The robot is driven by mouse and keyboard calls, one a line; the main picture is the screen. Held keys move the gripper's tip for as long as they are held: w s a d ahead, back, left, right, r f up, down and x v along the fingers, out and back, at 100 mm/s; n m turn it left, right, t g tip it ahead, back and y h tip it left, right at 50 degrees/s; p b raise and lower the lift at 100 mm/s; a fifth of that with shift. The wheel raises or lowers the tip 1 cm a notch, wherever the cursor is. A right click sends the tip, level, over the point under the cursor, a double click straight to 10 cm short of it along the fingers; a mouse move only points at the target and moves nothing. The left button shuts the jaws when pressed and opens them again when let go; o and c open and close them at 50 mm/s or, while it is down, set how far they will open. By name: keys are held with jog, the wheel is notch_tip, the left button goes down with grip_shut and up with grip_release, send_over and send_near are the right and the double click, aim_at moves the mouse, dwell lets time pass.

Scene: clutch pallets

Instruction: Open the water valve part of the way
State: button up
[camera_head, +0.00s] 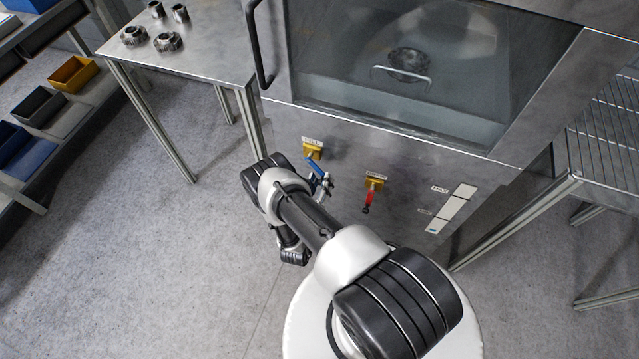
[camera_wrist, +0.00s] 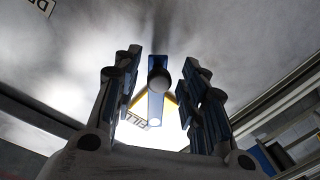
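The water valve has a blue lever (camera_head: 316,167) under a yellow fitting (camera_head: 312,151) on the front of the steel cabinet, left of the red-handled valve. In the wrist view the blue lever (camera_wrist: 156,106) stands upright in the picture, with a grey round end in front of it. My gripper (camera_wrist: 160,70) is open around the lever, one finger on each side with visible gaps. In the head view my arm partly hides the gripper near the lever. I cannot tell how far the valve is turned.
A red-handled valve (camera_head: 368,199) is to the right on the same panel, with a level gauge (camera_head: 451,208) beyond it. The cabinet's glass door (camera_head: 420,70) is above. A steel table (camera_head: 195,55) with metal parts stands left, a wire rack (camera_head: 610,140) right.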

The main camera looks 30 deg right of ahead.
jog(key=v, duration=1.2)
dwell(0.3)
